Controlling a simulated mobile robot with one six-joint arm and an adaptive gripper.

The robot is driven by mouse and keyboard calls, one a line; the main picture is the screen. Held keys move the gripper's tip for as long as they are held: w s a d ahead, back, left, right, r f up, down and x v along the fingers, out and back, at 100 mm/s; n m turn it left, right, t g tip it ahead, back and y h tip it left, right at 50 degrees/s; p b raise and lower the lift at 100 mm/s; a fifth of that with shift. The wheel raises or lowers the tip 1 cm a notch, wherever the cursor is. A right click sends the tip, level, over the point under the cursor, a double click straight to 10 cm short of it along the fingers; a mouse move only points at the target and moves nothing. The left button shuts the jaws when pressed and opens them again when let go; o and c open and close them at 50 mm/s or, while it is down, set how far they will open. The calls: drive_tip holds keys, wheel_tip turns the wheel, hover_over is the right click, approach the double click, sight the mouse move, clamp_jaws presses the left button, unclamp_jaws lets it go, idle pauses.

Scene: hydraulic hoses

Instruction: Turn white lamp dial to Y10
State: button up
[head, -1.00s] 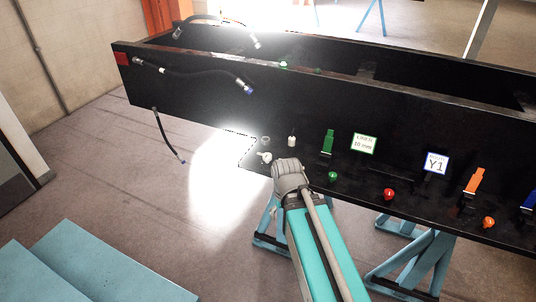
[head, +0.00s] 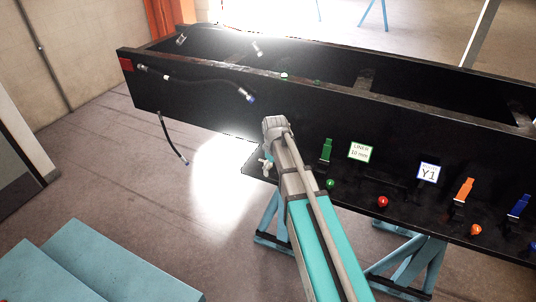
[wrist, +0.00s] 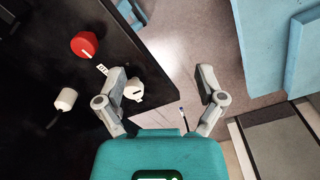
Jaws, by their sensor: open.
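The white dial (wrist: 133,90) shows in the wrist view near the edge of the black panel, with a dark mark on its face. It also shows in the head view (head: 267,163), just left of my arm. My gripper (wrist: 162,82) is open, with one finger on each side in the wrist view. The dial lies between the fingers, close beside the left one; whether they touch I cannot tell. A white lamp-like cylinder (wrist: 66,99) stands left of the left finger. A small label (wrist: 102,69) near the dial is too small to read.
A red knob (wrist: 85,44) stands on the panel above the dial in the wrist view. Black hoses (head: 200,80) hang on the black frame (head: 200,105). Green, red and orange levers and knobs, and a Y1 sign (head: 428,172), lie to the right.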

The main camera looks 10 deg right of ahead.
drive_tip(key=w+r+n+p, duration=0.3)
drive_tip(key=w+r, duration=0.3)
drive_tip(key=w, duration=0.6)
drive_tip(key=shift+w+n+p, duration=0.15)
drive_tip(key=shift+n+p, duration=0.25)
drive_tip(key=shift+p, duration=0.45)
drive_tip(key=shift+d+f, duration=0.1)
drive_tip(key=shift+f, duration=0.05)
wheel_tip(320, 180, down, 13)
drive_tip(key=b, duration=1.3)
drive_tip(key=shift+f+b, duration=0.2)
drive_tip(key=shift+b, duration=0.2)
